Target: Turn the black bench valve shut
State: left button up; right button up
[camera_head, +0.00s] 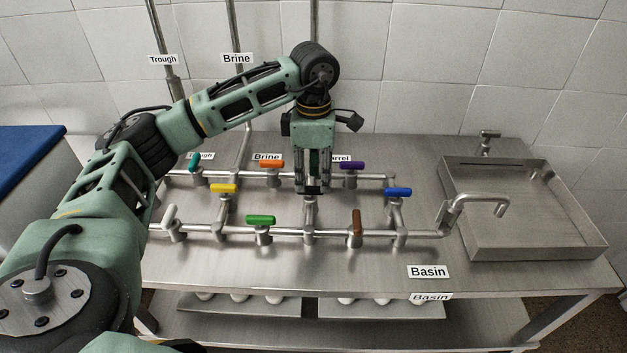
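My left gripper (312,189) points down over the middle of the bench piping. Its fingertips are at the top of a short metal valve stem (310,208) between the front and back pipes. No black handle can be made out; the fingers cover the top of this stem, where a handle could sit. Whether the fingers are apart or closed on something is too dark and small to tell. My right gripper is not in view.
Nearby valve handles are yellow (223,188), orange (272,164), purple (351,167), blue (398,192), green (261,220), brown (357,225), white (171,214) and teal (193,160). A spout (480,199) reaches over the metal basin (596,245) at right.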

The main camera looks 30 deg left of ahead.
aim_at(314, 187)
pick_arm(q)
notch_tip(314, 187, up, 9)
jog(key=shift+r, duration=0.15)
dwell(0.6)
